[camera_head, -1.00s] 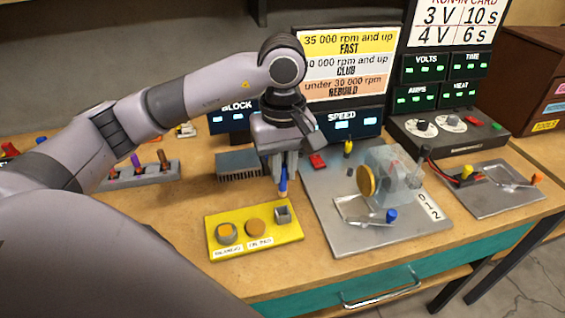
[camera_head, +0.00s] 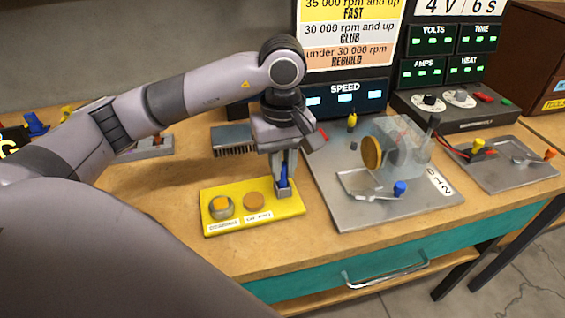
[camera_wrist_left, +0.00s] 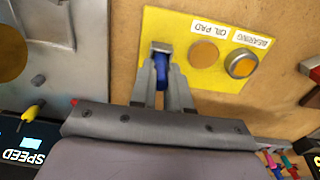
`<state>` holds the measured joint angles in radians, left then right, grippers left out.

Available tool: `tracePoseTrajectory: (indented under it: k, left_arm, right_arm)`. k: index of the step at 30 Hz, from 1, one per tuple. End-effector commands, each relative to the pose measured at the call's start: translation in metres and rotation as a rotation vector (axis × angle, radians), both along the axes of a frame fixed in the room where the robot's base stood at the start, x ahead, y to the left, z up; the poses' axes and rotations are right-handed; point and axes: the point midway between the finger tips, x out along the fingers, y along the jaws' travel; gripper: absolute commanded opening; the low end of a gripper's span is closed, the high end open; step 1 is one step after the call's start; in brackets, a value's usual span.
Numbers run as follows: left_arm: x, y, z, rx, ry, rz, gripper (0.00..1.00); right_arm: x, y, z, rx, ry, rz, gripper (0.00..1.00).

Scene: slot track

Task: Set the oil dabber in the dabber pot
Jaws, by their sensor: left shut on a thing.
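The blue oil dabber (camera_head: 284,179) is upright between the fingers of my left gripper (camera_head: 283,174), which is shut on it. The dabber pot (camera_head: 284,193) is a small grey square cup at the right end of the yellow plate (camera_head: 240,221). The dabber's lower end is at the pot's mouth and seems to be inside; how deep is hidden. In the left wrist view, the gripper (camera_wrist_left: 160,84) holds the dabber (camera_wrist_left: 162,74) right against the pot (camera_wrist_left: 160,47). My right gripper is not in view.
The yellow plate also carries an orange oil pad (camera_head: 254,200) and a round bearing holder (camera_head: 221,207). A grey test plate (camera_head: 385,212) with a motor rig stands close to the right. A finned grey block (camera_head: 232,139) stands behind. Bare wood lies left of the plate.

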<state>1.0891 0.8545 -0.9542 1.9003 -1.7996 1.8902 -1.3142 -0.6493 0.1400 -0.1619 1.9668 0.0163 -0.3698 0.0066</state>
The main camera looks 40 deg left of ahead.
Motion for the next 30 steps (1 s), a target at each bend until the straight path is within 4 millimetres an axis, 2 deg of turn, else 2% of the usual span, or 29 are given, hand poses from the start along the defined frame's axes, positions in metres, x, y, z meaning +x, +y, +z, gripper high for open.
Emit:
tracePoseTrajectory:
  k: [9, 25, 26, 28, 30]
  left_arm:
    - [0.0001, 0.0002, 0.0005, 0.0, 0.0, 0.0, 0.0]
    - [0.0001, 0.0002, -0.0036, 0.001, -0.001, 0.0, 0.0]
    - [0.0, 0.0002, -0.0034, 0.001, -0.001, 0.0, 0.2]
    - [0.0, 0.0002, -0.003, 0.001, -0.001, 0.0, 0.42]
    - [0.0, 0.0002, -0.0031, 0.001, -0.001, 0.0, 0.46]
  right_arm:
    - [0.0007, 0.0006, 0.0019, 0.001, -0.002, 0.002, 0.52]
    - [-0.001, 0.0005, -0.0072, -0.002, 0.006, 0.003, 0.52]
    - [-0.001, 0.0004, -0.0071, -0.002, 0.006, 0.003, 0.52]
    - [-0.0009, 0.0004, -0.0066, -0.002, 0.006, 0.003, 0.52]
    - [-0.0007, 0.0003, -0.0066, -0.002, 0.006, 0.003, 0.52]
